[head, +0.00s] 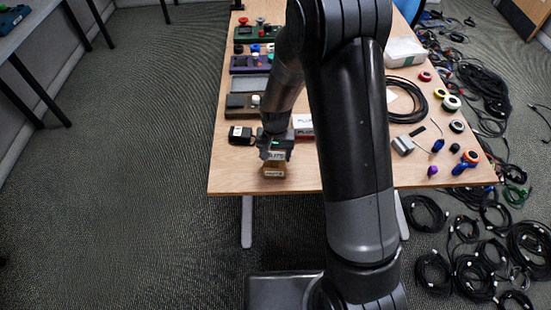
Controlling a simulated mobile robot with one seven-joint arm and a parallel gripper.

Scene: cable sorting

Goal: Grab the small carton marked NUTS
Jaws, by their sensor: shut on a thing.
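A small brown carton (273,170) with a label too small to read shows near the front left edge of the wooden table. My gripper (273,156) reaches down from above and is shut on this carton. The gripper hides the carton's upper part. I cannot tell whether the carton rests on the table or hangs just above it. A white and red carton (303,121) stands a little behind and to the right, partly hidden by my arm.
A black block (240,135) lies left of my gripper. Several coloured devices (248,64) line the table's left side. Tape rolls, a black cable coil (407,100) and a grey clamp-like part (403,145) lie on the right. Cables cover the floor at right.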

